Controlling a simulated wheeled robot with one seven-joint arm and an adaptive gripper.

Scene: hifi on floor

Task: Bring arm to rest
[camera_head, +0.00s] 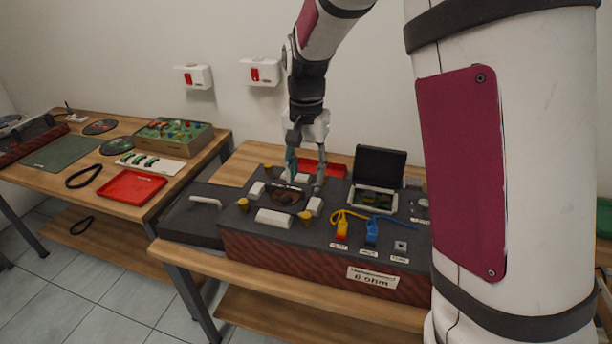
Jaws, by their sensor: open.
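My gripper (305,176) points down over the dark hifi unit (250,241) on the wooden bench. Its two fingers are apart, one on each side of a round dark part (286,197) set in the unit's top. I see nothing held between them. I cannot tell whether the fingertips touch the unit. My arm comes down from the top of the view, and a large white link with a dark red panel fills the right side and hides part of the bench.
White blocks (273,218) and brass knobs (305,215) surround the round part. An open-lidded box (373,198), yellow and blue plugs (371,232) and a red tray (322,167) are nearby. A second bench at left holds another red tray (132,187) and a green board (174,131). Two wall boxes (261,72) hang behind.

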